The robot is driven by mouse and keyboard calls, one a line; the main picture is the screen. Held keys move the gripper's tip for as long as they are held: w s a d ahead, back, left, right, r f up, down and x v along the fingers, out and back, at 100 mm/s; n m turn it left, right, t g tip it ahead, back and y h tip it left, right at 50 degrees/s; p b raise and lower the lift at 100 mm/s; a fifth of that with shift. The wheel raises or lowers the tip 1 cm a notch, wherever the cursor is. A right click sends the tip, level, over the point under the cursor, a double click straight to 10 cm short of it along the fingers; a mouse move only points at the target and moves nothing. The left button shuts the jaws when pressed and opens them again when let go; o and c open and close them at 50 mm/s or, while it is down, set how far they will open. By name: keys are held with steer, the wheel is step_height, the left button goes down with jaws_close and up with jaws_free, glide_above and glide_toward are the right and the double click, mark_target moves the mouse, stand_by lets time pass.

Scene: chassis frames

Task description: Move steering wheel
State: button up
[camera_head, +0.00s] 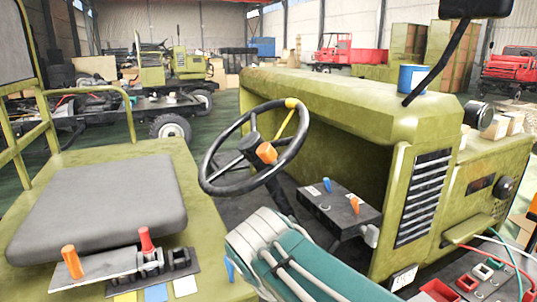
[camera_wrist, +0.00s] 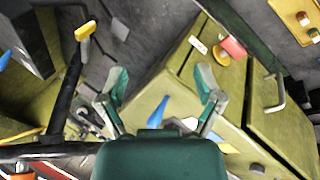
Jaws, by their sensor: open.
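The steering wheel (camera_head: 248,144) is a black ring with spokes, tilted on its column between the seat and the olive dashboard in the head view. An orange block (camera_head: 266,152) shows at its hub, and a yellow-tipped piece (camera_head: 291,103) at its upper rim. My teal and grey arm is low in the head view, below the wheel; my fingertips cannot be made out there. In the wrist view my gripper (camera_wrist: 162,84) is open, with nothing between its two fingers. A black bar (camera_wrist: 50,150) crosses the lower left there; I cannot tell whether it is the wheel's rim.
A grey seat (camera_head: 100,205) is at left, with a lever panel (camera_head: 112,265) in front. A black control box (camera_head: 335,207) with blue and orange levers stands right of the column. The olive hood (camera_head: 340,100) holds a blue cup (camera_head: 412,78). Cables cross the lower right.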

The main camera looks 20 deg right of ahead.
steer(key=w+d+r+n+g+h, duration=0.1)
steer(key=w+d+r+n+h, duration=0.1)
steer(key=w+r+n+h, duration=0.45)
steer(key=n+h, duration=0.8)
glide_toward(267, 154)
steer(key=w, duration=0.2)
steer(key=shift+y, duration=0.25)
steer(key=d, duration=0.3)
steer(key=w+d, duration=0.1)
steer(key=d, duration=0.7)
steer(key=shift+w+f, duration=0.15)
steer(key=shift+f, duration=0.1)
jaws_close()
